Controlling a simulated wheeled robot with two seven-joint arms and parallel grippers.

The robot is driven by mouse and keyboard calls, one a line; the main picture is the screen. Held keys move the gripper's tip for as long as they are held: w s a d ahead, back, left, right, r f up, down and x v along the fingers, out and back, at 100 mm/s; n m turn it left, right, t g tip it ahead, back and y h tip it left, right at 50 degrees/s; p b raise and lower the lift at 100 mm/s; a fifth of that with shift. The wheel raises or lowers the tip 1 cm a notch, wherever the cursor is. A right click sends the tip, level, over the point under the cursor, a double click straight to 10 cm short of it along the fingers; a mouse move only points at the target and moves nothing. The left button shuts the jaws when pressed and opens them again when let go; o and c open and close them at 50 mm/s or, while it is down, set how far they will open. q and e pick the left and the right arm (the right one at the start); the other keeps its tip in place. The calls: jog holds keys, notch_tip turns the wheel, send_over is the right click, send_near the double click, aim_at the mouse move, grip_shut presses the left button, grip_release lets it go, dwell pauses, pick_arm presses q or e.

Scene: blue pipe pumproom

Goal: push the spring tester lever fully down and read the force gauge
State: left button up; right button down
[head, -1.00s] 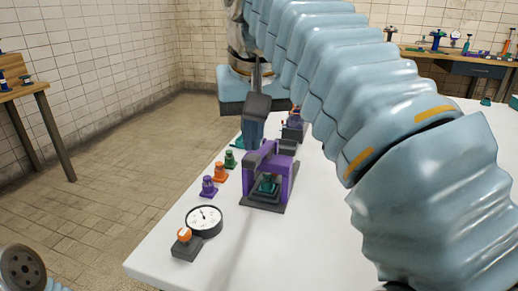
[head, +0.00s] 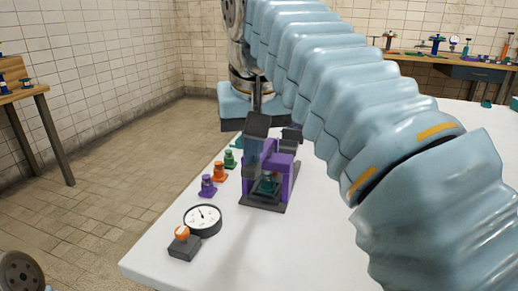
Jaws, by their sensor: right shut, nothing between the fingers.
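The spring tester (head: 281,180) has a purple frame on a dark base and stands on the white table. A dark teal piece (head: 268,183) sits inside its frame. Its lever is mostly hidden behind my right gripper. My right gripper (head: 253,168) is shut and empty, pointing down at the tester's left upper side. I cannot tell whether it touches the lever. The round white force gauge (head: 204,217) lies nearer on the table, its thin needle pointing up and slightly left. Its numbers are too small to read. My left gripper is out of view.
A dark box with an orange knob (head: 182,234) sits beside the gauge. Purple (head: 207,186), orange (head: 219,171) and green (head: 230,159) pieces line the white table's (head: 310,245) left edge. The table's front is clear. My right arm covers much of the right side.

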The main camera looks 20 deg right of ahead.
aim_at(252, 171)
jog(key=shift+f+b, duration=1.3)
jog(key=shift+f, duration=0.9)
jog(key=shift+p, duration=0.4)
notch_tip(252, 171, up, 5)
jog(key=p, duration=0.6)
notch_tip(252, 171, up, 7)
